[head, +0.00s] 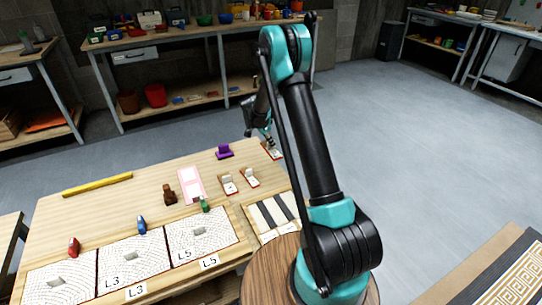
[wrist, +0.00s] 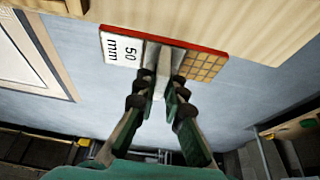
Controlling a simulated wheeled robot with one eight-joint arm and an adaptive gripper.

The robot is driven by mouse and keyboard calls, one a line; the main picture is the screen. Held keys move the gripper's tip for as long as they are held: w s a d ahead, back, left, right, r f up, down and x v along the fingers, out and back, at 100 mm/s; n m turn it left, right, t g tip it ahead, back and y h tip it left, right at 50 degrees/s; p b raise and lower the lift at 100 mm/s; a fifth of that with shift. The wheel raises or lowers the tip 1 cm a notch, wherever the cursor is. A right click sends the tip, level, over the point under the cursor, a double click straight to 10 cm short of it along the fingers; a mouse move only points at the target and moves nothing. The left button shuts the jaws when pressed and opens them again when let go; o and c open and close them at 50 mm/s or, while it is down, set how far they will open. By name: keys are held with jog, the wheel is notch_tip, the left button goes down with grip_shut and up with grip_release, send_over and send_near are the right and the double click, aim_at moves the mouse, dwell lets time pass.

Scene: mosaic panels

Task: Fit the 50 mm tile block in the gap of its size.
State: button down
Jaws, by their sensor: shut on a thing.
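The 50 mm tile block (wrist: 205,65) has a red edge, a white label reading "50 mm" and a tan tiled face. My gripper (wrist: 160,88) is shut on the pale raised grip in its middle. In the head view the block (head: 271,152) is at the table's far right edge, with my gripper (head: 267,138) above it. In the wrist view it reaches past the wood edge over the floor; I cannot tell whether it touches the table. Three white mosaic panels lie at the front left, with a left gap (head: 56,281), a middle gap (head: 136,255) and a right gap (head: 198,230).
Two similar small blocks, one left (head: 228,184) and one right (head: 249,177), lie near the table's middle. A purple piece (head: 224,151), a pink card (head: 190,186), a brown piece (head: 169,194) and a yellow bar (head: 97,185) are nearby. Red, blue and green pieces stand behind the panels.

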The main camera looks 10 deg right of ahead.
notch_tip(320, 180, up, 7)
jog(key=shift+f, duration=0.15)
jog(key=shift+s+d+n, duration=0.15)
jog(key=shift+s+n, duration=0.1)
jog(key=shift+n, duration=0.15)
jog(key=s+d+r+n+t+y, duration=0.3)
jog(key=s+d+n+y, duration=0.1)
jog(key=s+n, duration=0.75)
jog(key=s+f+n, duration=0.2)
jog(key=s+f, duration=0.2)
jog(key=f, duration=0.2)
jog(key=shift+a+f, duration=0.2)
jog(key=shift+f, duration=0.2)
